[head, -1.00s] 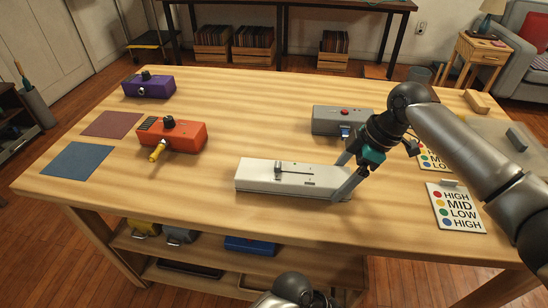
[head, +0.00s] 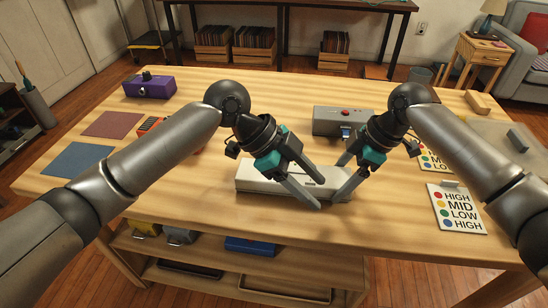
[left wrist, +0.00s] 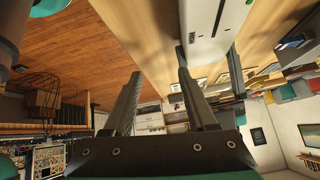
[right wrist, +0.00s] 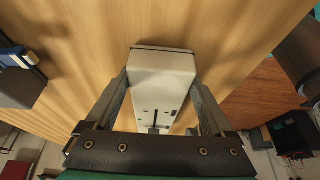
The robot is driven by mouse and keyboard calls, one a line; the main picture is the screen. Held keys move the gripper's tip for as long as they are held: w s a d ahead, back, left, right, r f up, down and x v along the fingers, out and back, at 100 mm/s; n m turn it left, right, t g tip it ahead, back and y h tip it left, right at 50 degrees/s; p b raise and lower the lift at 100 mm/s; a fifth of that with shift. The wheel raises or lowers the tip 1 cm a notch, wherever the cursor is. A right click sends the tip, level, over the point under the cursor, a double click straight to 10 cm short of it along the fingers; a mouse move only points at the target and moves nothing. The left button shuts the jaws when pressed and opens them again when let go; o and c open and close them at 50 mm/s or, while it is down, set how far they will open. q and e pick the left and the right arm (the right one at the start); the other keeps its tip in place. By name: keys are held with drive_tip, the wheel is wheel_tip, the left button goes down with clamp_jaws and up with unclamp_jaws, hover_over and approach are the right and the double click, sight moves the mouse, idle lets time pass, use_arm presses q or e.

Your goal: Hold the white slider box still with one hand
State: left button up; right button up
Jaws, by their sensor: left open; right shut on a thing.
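The white slider box (head: 262,182) lies on the wooden table in front of me, its long side running left to right. My right gripper (head: 342,187) is shut on its right end; in the right wrist view the fingers (right wrist: 160,85) lie along both sides of the box (right wrist: 162,68). My left gripper (head: 318,194) is open over the box's right half, close to my right gripper. In the left wrist view its fingers (left wrist: 158,78) are apart with nothing between them, and the box (left wrist: 208,28) shows beyond. My left arm and gripper hide the slider in the head view.
An orange box (head: 150,124) is mostly hidden by my left arm. A purple box (head: 150,88), a maroon mat (head: 113,124) and a blue mat (head: 78,160) are at left; a label card (head: 456,208) is at right.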

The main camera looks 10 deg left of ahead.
use_arm(q)
drive_tip(key=w+a+r+n+t, duration=0.1)
drive_tip(key=w+a+r+t, duration=0.1)
drive_tip(key=w+a+r, duration=0.45)
drive_tip(key=w+a+r+t, duration=0.2)
drive_tip(key=a+r+t, duration=0.1)
drive_tip(key=r, duration=0.7)
drive_tip(key=w+a+r+n+t, duration=0.1)
drive_tip(key=w+a+r+t, duration=0.1)
drive_tip(key=w+a+r, duration=0.5)
drive_tip(key=s+d+f+g+y, duration=0.1)
drive_tip(key=s+d+f+g, duration=0.1)
drive_tip(key=f, duration=0.6)
drive_tip(key=s+d+f+g+y, duration=0.1)
drive_tip(key=s+d+f+g, duration=0.1)
drive_tip(key=f, duration=0.6)
drive_tip(key=s+d+f+g+y, duration=0.1)
drive_tip(key=s+d+f+g, duration=0.2)
drive_tip(key=f, duration=0.6)
drive_tip(key=shift+s+d+y, duration=0.4)
drive_tip(key=shift+s+d, duration=0.25)
drive_tip(key=shift+d, duration=0.1)
drive_tip(key=shift+c, duration=0.4)
drive_tip(key=shift+r, duration=0.1)
clamp_jaws()
